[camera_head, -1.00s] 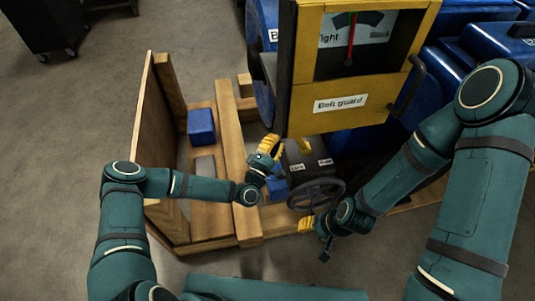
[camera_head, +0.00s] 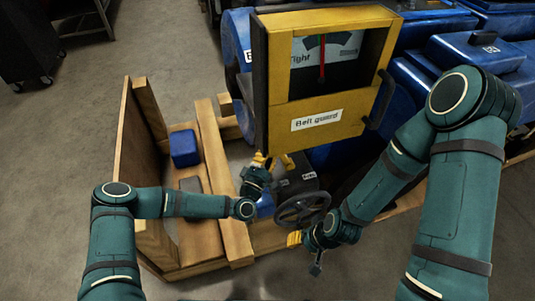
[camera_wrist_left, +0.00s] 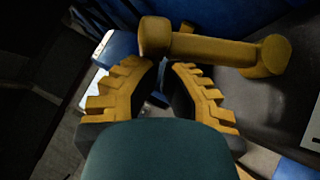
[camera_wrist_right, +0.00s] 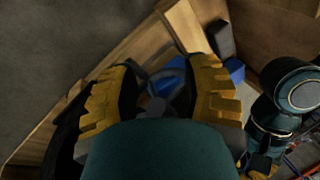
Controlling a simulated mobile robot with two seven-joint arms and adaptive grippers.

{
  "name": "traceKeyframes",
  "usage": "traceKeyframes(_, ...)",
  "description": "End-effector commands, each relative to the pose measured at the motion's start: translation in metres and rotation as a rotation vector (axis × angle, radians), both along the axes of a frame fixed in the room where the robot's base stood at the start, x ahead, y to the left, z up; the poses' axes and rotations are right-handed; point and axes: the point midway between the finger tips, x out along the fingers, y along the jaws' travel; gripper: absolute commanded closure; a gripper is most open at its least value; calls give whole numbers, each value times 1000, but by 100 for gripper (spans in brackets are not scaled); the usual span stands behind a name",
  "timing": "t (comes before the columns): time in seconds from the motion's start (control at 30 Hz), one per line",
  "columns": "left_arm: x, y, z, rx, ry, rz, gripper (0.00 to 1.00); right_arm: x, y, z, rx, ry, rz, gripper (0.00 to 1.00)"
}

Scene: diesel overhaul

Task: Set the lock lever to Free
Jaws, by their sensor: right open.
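The yellow lock lever (camera_head: 287,160) stands on a dark housing (camera_head: 292,183) with small white labels, under the belt guard. In the left wrist view the lever (camera_wrist_left: 215,48) is a yellow bar with rounded ends, just beyond the fingertips and to their right. Which label it points at cannot be told. My left gripper (camera_head: 260,158) is just left of the lever. In the left wrist view its fingertips (camera_wrist_left: 168,66) are nearly together with nothing between them. My right gripper (camera_head: 294,239) is open and empty, below the handwheel; it also shows in the right wrist view (camera_wrist_right: 168,75).
The black handwheel (camera_head: 302,209) sits in front of the housing. The yellow belt guard (camera_head: 350,125) with a gauge hangs close above. Blue engine parts (camera_head: 450,110) fill the right back. A wooden crate frame (camera_head: 228,215) with a blue block (camera_head: 184,148) lies left.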

Motion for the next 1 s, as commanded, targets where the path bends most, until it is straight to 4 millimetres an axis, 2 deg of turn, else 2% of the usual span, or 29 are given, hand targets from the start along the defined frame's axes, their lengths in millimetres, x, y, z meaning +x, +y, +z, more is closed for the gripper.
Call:
traceKeyframes(0.47,3,-11,11,104,34,-3,100,-3,0,16,1,7,2,53)
traceKeyframes(0.63,6,-23,21,213,68,-4,100,-5,1,32,3,12,2,53)
traceKeyframes(1.0,18,-60,33,535,169,-3,100,10,-2,73,-5,-20,-23,53)
